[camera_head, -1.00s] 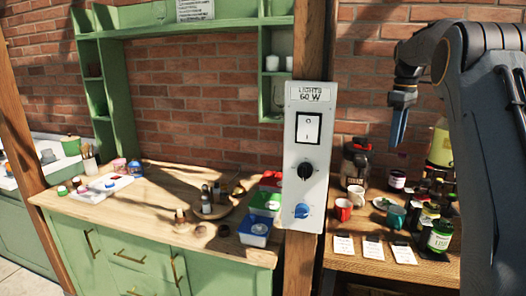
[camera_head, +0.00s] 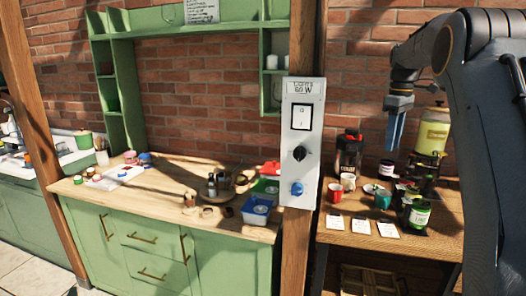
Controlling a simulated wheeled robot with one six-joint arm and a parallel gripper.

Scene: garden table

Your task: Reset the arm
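My arm comes in from the right edge and bends over at the top. My gripper (camera_head: 395,129) hangs from it with its blue fingers pointing down, in front of the brick wall. It is above the right-hand table and to the right of the switch panel. The fingers look close together with nothing seen between them, but from this side I cannot tell whether they are open or shut. Nothing touches the gripper in this view.
A wooden post carries a white switch panel (camera_head: 298,180). The right table (camera_head: 338,231) holds a red mug (camera_head: 335,193), jars, cards and a yellow drink dispenser (camera_head: 433,135). A green cabinet (camera_head: 122,240) with a wooden top stands left. Air around the gripper looks clear.

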